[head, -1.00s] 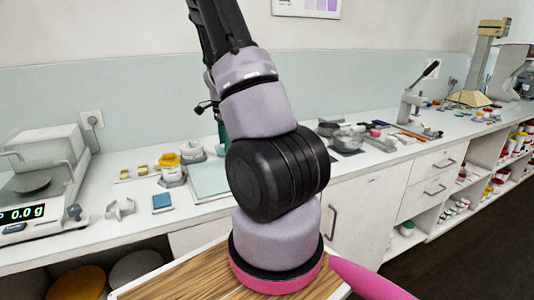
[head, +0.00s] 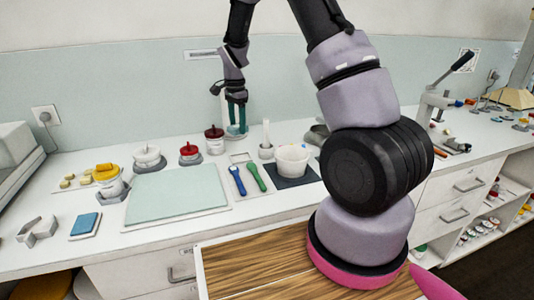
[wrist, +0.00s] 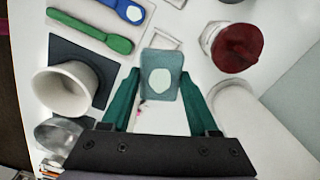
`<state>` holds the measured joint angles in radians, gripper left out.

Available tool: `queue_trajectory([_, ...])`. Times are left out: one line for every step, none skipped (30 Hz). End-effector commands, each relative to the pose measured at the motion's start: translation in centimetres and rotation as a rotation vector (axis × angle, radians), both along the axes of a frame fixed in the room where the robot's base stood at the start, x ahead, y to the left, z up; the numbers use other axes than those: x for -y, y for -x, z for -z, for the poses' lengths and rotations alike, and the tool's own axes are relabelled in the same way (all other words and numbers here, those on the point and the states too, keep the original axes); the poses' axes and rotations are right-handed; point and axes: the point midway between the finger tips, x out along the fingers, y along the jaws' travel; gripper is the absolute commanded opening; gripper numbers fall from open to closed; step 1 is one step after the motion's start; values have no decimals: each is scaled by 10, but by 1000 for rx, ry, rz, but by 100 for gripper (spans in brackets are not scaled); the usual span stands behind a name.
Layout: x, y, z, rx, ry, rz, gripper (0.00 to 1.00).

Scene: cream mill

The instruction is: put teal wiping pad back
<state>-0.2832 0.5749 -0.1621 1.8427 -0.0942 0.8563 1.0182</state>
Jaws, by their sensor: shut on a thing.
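My gripper (head: 237,118) hangs above the back of the counter, with teal fingers pointing down. In the wrist view my gripper (wrist: 157,88) is shut on the teal wiping pad (wrist: 160,66), which has a pale spot on its face. In the head view the pad is hard to tell apart from the teal fingers. A thin rectangular outline (wrist: 166,39) shows on the counter beyond the pad in the wrist view. It also seems to show behind the two spatulas in the head view (head: 240,157).
A blue spatula (head: 237,181) and a green spatula (head: 256,177) lie near a white cup (head: 292,160) on a dark mat (head: 298,181). Red-lidded jars (head: 214,140) stand behind. A pale green board (head: 178,193) lies left. A blue square (head: 85,224) lies at the front left.

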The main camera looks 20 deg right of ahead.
Motion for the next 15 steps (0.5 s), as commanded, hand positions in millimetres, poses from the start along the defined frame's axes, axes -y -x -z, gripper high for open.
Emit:
queue_trajectory([-5, 0, 2, 0, 0, -9, 0])
queue_trajectory([-6, 0, 4, -1, 0, -12, 0])
queue_trajectory([-7, 0, 9, -2, 1, -15, 0])
queue_trajectory([-7, 0, 15, -3, 1, -15, 0])
queue_trajectory([-7, 0, 21, -4, 1, -15, 0])
queue_trajectory([-7, 0, 29, -3, 0, -14, 0])
queue_trajectory([-7, 0, 35, -4, 1, -13, 0])
queue_trajectory([-7, 0, 40, -3, 0, -13, 0])
queue_trajectory([-7, 0, 47, -2, 0, -14, 0])
queue_trajectory([-7, 0, 51, -2, 1, -14, 0])
queue_trajectory([-7, 0, 55, -2, 1, -14, 0])
queue_trajectory([-7, 0, 58, -1, 0, -14, 0])
queue_trajectory([-7, -1, 60, 0, 1, -14, 0])
queue_trajectory([-7, -1, 62, 1, 1, -14, 0])
queue_trajectory([-7, -1, 64, 1, 1, -14, 0])
